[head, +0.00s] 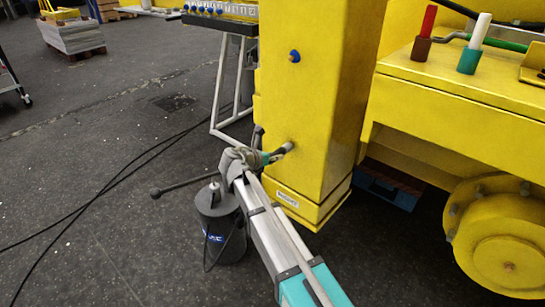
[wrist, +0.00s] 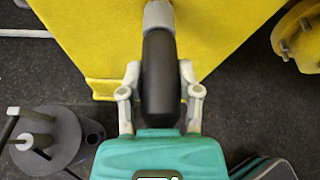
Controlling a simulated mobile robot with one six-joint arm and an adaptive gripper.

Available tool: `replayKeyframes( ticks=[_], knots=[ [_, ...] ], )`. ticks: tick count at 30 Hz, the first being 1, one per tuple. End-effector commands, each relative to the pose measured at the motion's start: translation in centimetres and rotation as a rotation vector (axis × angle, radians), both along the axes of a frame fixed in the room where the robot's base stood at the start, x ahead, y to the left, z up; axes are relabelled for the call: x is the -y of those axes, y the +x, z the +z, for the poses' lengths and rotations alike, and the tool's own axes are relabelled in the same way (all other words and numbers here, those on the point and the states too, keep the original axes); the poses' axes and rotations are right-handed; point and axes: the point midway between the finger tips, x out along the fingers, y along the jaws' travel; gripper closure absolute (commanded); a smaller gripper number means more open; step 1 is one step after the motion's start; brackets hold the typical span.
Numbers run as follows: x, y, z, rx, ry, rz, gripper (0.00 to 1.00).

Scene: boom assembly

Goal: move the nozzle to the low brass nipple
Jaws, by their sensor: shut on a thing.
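My gripper (wrist: 160,92) is shut on the nozzle (wrist: 160,75), a black cylinder with a grey front end. In the wrist view the nozzle's grey end points at the yellow boom (wrist: 90,45) and its tip runs off the top edge. In the head view my gripper (head: 255,157) is beside the lower part of the yellow boom column (head: 310,110). The nozzle's grey tip (head: 286,148) lies against or just in front of the column face; I cannot tell if it touches. The low brass nipple cannot be made out. A blue-capped fitting (head: 294,56) sits higher on the column.
A dark grease bucket (head: 218,232) with a cable stands on the floor left of my arm. A grey-framed stand (head: 222,85) is behind it. Yellow machinery with a round hub (head: 500,235) is at the right. Black cables (head: 85,205) cross the open floor at the left.

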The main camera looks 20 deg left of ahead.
Motion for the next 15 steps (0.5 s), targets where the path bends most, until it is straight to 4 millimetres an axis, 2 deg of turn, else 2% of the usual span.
replayKeyframes(
  ticks=[4,5,9,11,15],
  knots=[
    [0.08,0.22,0.02,0.000,0.000,0.000,1.00],
    [0.08,0.21,0.02,0.001,0.000,0.000,0.52],
    [0.07,0.18,0.00,0.000,0.000,0.000,0.26],
    [0.07,0.17,0.01,0.000,0.000,0.000,0.16],
    [0.06,0.18,0.01,0.000,0.000,0.000,0.16]
  ],
)
